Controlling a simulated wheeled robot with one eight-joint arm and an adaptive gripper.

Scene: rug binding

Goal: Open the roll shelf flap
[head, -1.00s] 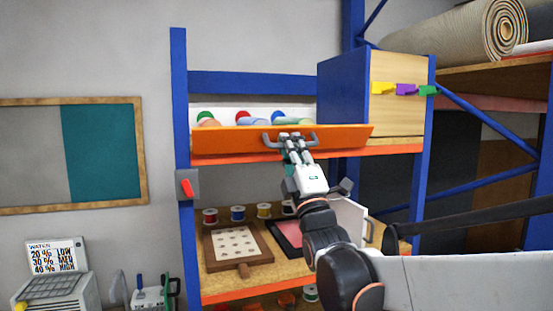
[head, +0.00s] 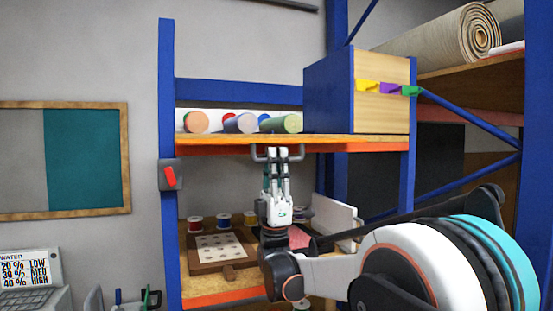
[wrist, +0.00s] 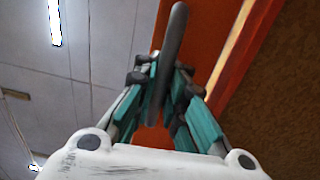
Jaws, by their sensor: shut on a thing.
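The roll shelf flap (head: 225,149) is orange and shows in the head view only as a thin band at the shelf's front edge, no longer standing in front of the rolls. My gripper (head: 278,151) points up from below and is shut on the handle. In the wrist view the dark handle (wrist: 175,40) runs between my teal-sided fingers (wrist: 168,90), with the orange flap face (wrist: 200,45) behind it. Several coloured rolls (head: 240,123) lie in the open on the shelf.
A blue-sided wooden box (head: 382,108) with coloured tags stands to the right of the rolls. A red switch (head: 169,177) is on the left blue post. The lower shelf holds spools (head: 222,220) and a dotted board (head: 222,250). A rolled rug (head: 450,40) lies at upper right.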

